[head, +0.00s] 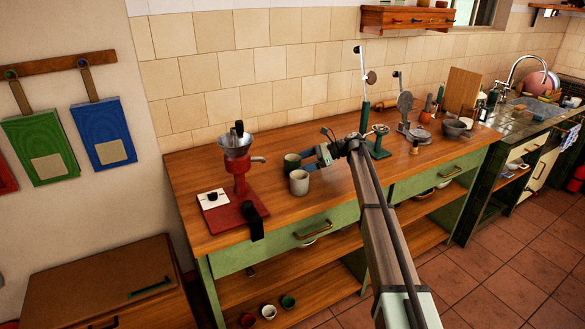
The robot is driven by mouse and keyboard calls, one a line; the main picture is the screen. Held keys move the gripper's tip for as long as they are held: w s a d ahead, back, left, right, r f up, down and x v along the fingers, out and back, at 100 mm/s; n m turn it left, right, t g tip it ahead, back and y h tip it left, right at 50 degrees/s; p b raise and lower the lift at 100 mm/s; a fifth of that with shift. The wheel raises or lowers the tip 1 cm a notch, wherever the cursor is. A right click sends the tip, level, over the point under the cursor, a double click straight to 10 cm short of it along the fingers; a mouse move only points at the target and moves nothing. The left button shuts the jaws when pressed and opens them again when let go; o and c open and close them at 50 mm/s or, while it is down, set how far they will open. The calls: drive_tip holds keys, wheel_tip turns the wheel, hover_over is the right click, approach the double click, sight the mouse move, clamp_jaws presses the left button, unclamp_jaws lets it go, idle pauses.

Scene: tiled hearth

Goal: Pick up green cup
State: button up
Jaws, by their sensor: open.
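A dark green cup (292,163) stands on the wooden counter (225,222), just behind a pale grey cup (299,183). My gripper (312,160) is open, at the right side of the dark green cup and close to it. The small picture does not show whether the fingers touch the cup or are around it. Another green cup (287,301) sits on the low shelf under the counter, beside a white cup (268,311) and a red cup (247,320).
A red coffee grinder (239,175) stands on the counter to the left. A green-handled press (378,145) and a grey metal device (410,120) stand to the right. The tiled wall (215,75) is behind. Bare counter lies between the grinder and cups.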

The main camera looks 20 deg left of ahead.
sight(291, 165)
drive_tip(key=shift+w+x, duration=0.2)
drive_tip(key=shift+x, duration=1.15)
drive_tip(key=shift+w+x, duration=0.15)
drive_tip(key=shift+x, duration=1.2)
drive_tip(key=shift+a+r, duration=0.1)
drive_tip(key=shift+a, duration=0.05)
drive_tip(key=shift+c, duration=0.4)
drive_tip(key=c, duration=1.1)
